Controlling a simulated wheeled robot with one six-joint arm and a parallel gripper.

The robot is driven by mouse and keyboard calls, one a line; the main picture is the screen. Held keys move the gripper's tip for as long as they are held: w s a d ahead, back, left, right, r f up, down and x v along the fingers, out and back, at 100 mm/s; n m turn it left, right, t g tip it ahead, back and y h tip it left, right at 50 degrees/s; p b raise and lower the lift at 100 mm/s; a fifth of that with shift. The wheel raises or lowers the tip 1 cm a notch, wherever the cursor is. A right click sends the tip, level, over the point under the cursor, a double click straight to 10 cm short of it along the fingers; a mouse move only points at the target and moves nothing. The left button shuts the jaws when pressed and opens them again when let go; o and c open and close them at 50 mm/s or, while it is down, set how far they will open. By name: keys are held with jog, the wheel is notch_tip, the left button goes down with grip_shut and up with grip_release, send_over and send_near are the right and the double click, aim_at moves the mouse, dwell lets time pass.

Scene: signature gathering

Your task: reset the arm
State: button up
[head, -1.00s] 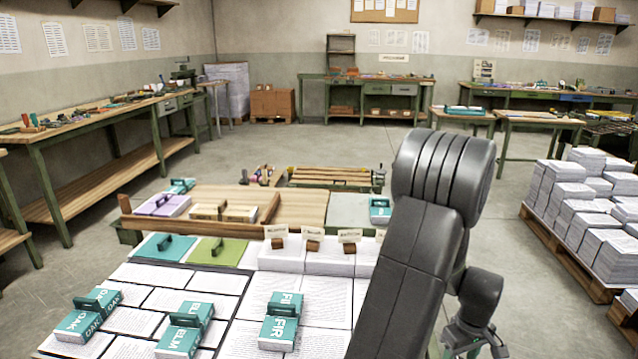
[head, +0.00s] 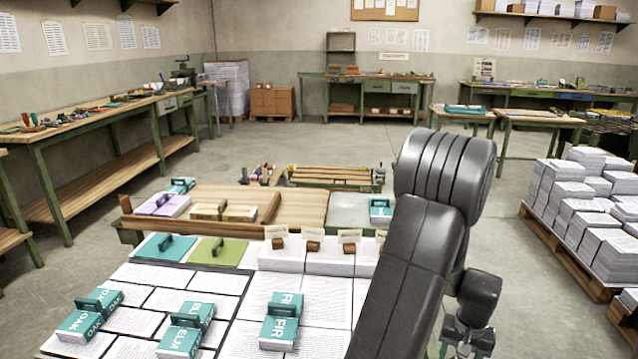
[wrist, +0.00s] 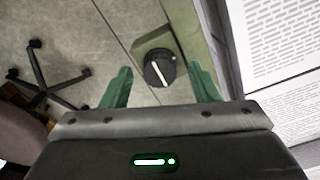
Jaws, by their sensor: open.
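My arm (head: 415,265) rises from the bottom of the head view, bends at a thick ribbed joint and comes down at the right of the paper-covered table. My gripper (wrist: 162,82) shows in the wrist view with its two green fingers apart and nothing held between them. A dark round knob (wrist: 160,68) with a white line shows beyond the fingers, on the green table frame; it looks apart from them. In the head view the gripper's end is cut off by the bottom edge.
Paper sheets and teal OAK (head: 90,315), ELM (head: 186,328) and FIR (head: 281,322) blocks cover the near table. A pallet of paper stacks (head: 585,215) stands at right. A chair base (wrist: 45,85) shows in the wrist view. Open floor (head: 330,145) lies beyond.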

jog(key=shift+m, duration=0.8)
jog(key=shift+a+r, duration=0.1)
